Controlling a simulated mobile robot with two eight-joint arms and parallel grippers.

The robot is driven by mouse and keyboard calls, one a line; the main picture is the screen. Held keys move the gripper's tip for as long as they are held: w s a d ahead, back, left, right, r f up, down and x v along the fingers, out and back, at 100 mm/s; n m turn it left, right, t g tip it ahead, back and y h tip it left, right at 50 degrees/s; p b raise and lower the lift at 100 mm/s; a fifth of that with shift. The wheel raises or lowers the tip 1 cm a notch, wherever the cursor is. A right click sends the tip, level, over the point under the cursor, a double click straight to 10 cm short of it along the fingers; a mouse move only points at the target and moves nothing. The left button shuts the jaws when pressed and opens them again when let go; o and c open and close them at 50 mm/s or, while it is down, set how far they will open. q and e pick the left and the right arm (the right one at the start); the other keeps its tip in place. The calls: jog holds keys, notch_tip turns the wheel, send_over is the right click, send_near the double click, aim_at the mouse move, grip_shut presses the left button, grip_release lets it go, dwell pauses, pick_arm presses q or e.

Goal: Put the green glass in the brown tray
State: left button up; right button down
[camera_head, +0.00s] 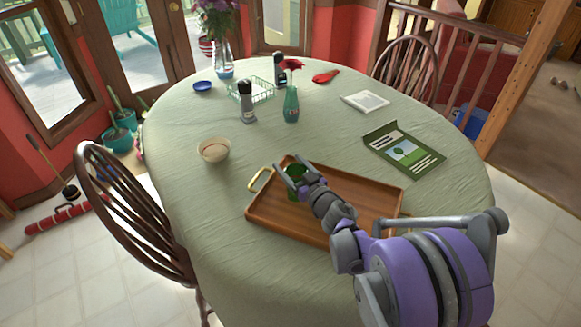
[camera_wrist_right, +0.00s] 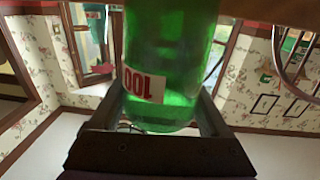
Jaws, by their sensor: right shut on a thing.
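The brown tray (camera_head: 350,182) lies on the table, with a brass handle at its left end. My right gripper (camera_head: 292,176) is over the left part of the tray, shut on the green glass (camera_head: 296,190). In the head view the fingers partly cover the glass. I cannot tell whether its base touches the tray floor. In the right wrist view the green glass (camera_wrist_right: 170,60) sits between the fingers (camera_wrist_right: 170,118), with a white and red label reading 100 upside down. My left gripper is not in view.
A bowl (camera_head: 213,150) stands left of the tray. A green booklet (camera_head: 404,150) lies to the right. Behind are a teal vase (camera_head: 291,105), a grinder (camera_head: 247,103), a wire basket (camera_head: 262,91) and a white square dish (camera_head: 365,101). The rest of the tray looks empty.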

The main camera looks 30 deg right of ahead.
jog(key=shift+r, duration=0.1)
grip_release()
jog(key=shift+s, duration=0.2)
jog(key=s, duration=0.7)
jog(key=shift+s, duration=0.1)
